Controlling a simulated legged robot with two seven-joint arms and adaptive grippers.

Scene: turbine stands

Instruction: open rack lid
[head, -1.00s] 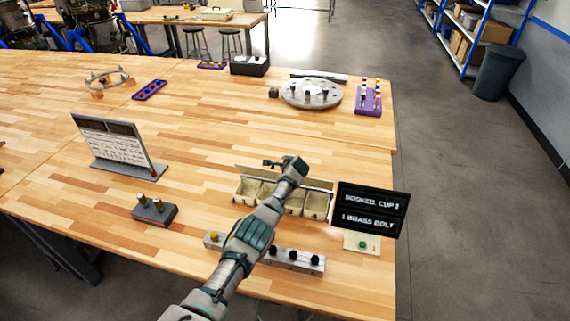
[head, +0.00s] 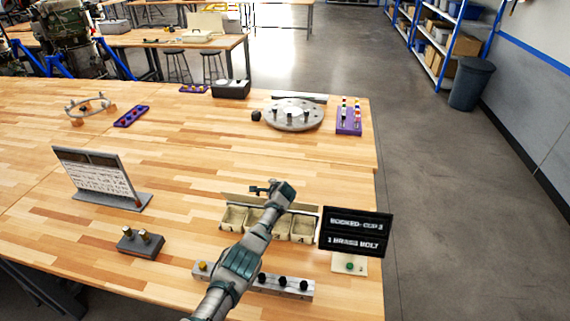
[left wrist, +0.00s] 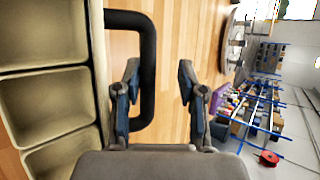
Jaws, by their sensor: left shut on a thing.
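The rack (head: 303,240) is a row of open beige bins on the table, with a thin beige strip (head: 235,197), perhaps the lid, along its far edge. The bins (left wrist: 48,105) fill the left of the left wrist view. A black U-shaped handle (left wrist: 128,20) stands out from the rack's edge there. In the head view my left gripper (head: 260,189) is above the rack's far side, and the handle is hard to make out. My right gripper is not in view.
A black sign (head: 356,233) stands right of the rack, by a green button (head: 350,266). A strip with dark knobs (head: 283,283) lies in front. A grey panel (head: 98,172) and a small block (head: 141,244) stand left.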

